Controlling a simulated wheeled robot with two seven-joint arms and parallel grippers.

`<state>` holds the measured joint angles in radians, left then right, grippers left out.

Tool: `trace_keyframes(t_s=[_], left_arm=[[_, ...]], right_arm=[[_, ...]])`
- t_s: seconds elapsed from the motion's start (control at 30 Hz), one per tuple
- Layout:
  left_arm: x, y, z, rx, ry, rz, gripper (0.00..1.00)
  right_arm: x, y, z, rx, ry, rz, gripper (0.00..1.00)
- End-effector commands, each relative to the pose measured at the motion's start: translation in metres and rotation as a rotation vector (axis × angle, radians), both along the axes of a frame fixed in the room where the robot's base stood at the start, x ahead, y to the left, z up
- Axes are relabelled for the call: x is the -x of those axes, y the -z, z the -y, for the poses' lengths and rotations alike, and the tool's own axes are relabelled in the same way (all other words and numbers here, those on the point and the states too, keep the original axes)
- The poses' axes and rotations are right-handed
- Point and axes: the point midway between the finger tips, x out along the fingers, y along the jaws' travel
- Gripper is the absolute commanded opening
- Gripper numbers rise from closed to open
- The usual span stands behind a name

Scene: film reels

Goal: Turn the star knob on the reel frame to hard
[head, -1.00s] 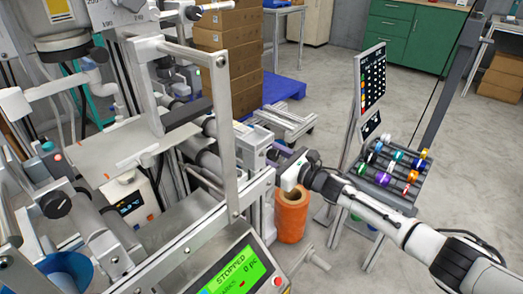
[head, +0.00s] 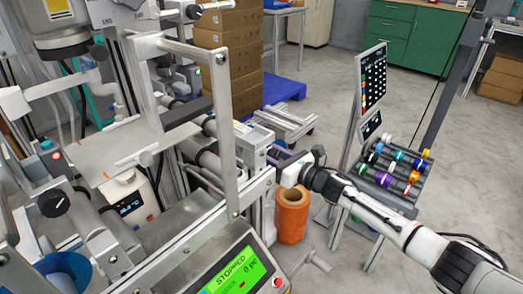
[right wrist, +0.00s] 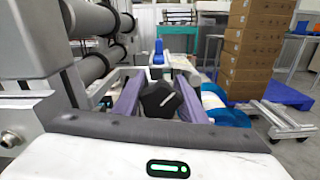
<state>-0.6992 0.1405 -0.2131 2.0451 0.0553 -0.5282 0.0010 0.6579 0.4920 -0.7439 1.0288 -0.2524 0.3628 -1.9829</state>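The black star knob (right wrist: 160,98) with a white pointer line shows in the right wrist view, between the two purple fingers of my right gripper (right wrist: 160,88). The fingers stand close on either side of it. I cannot tell whether they press on it. In the head view my right gripper (head: 284,158) reaches in from the right to the side of the metal reel frame (head: 228,140), and the knob is hidden there. The setting marks around the knob are not readable. My left gripper is not in view.
An orange roll (head: 291,215) stands below my right gripper. A rack of coloured reels (head: 395,170) with a dark chart panel (head: 373,78) is at right. The green STOPPED display (head: 238,272) is in front. Stacked boxes (head: 230,65) and a blue pallet (head: 284,89) are behind.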

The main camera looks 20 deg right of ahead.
Motion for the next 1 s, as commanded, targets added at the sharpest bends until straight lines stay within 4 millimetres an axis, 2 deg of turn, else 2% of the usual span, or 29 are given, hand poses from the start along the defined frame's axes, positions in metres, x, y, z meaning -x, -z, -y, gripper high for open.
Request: trace_keyframes(t_s=[0.03, 0.07, 0.47, 0.8, 1.0], left_arm=[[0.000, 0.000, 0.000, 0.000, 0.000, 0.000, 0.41], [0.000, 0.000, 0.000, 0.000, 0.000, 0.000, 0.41], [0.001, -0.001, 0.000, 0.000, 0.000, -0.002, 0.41], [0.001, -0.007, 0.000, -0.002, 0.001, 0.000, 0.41], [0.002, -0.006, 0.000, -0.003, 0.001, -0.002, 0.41]], right_arm=[[0.000, 0.001, 0.000, 0.001, 0.000, -0.001, 0.48], [0.000, 0.001, 0.000, 0.001, 0.000, -0.001, 0.53], [0.006, 0.001, 0.005, 0.001, 0.002, -0.002, 0.53], [0.059, 0.002, 0.039, 0.002, 0.001, -0.004, 0.53], [0.081, 0.001, 0.053, 0.002, 0.000, -0.001, 0.53]])
